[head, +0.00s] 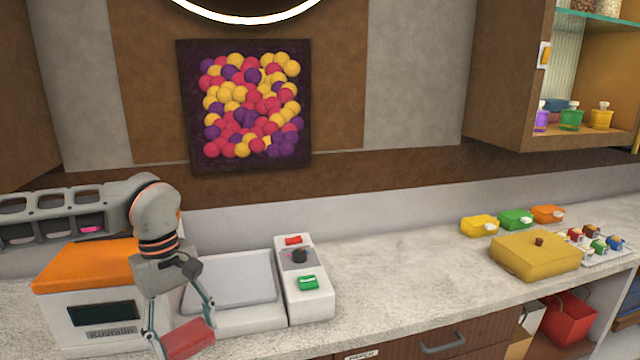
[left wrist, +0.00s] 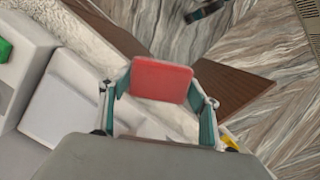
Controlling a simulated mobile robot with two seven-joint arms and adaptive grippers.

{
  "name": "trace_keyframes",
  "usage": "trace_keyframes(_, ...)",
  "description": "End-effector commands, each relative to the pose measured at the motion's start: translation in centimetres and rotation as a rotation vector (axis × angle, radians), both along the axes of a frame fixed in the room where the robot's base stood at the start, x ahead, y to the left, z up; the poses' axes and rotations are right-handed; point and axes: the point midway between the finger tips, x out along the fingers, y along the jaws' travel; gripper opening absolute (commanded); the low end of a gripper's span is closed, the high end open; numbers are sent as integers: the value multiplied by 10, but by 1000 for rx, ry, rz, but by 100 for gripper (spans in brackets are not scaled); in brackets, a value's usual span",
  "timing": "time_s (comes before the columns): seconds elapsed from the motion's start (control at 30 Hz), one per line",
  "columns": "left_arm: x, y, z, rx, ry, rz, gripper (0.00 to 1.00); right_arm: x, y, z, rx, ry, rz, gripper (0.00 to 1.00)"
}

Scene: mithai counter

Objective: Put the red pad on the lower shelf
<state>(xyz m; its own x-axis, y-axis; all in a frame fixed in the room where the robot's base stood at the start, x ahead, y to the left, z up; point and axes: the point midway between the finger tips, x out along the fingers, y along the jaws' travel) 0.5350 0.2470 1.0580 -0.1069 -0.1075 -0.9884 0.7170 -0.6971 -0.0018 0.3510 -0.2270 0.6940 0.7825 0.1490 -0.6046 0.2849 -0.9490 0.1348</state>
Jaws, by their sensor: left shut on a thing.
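The red pad (head: 188,341) is held between the fingers of my left gripper (head: 181,334), over the front edge of the counter at the lower left of the head view. In the left wrist view the pad (left wrist: 161,80) sits flat between the two teal fingers (left wrist: 160,98), with the floor behind it. An open wall cabinet at the upper right of the head view has a glass upper shelf (head: 606,17) and a wooden lower shelf (head: 575,137). Small purple, green and yellow bottles stand on the lower shelf. My right gripper is not in view.
A white scale (head: 228,280) and an orange-topped printer (head: 95,300) stand near my left arm. A yellow box (head: 535,256), small colored boxes and a tray of small jars (head: 612,252) are at the right. The counter's middle (head: 400,270) is clear. A red bin (head: 566,322) stands below.

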Motion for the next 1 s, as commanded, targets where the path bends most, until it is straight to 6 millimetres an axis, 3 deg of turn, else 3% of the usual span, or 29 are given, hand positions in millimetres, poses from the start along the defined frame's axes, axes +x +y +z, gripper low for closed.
trace_keyframes(0.2,-32,-1,-24,0,1,-440,42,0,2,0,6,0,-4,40)
trace_keyframes(0.4,-53,-2,-38,0,0,-712,42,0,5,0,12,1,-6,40)
trace_keyframes(0.63,-60,-2,-42,-1,0,-804,42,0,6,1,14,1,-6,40)
trace_keyframes(0.7,-59,-2,-42,0,-1,-804,42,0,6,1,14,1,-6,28)
trace_keyframes(1.0,-59,-2,-41,-1,-1,-801,42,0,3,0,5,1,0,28)
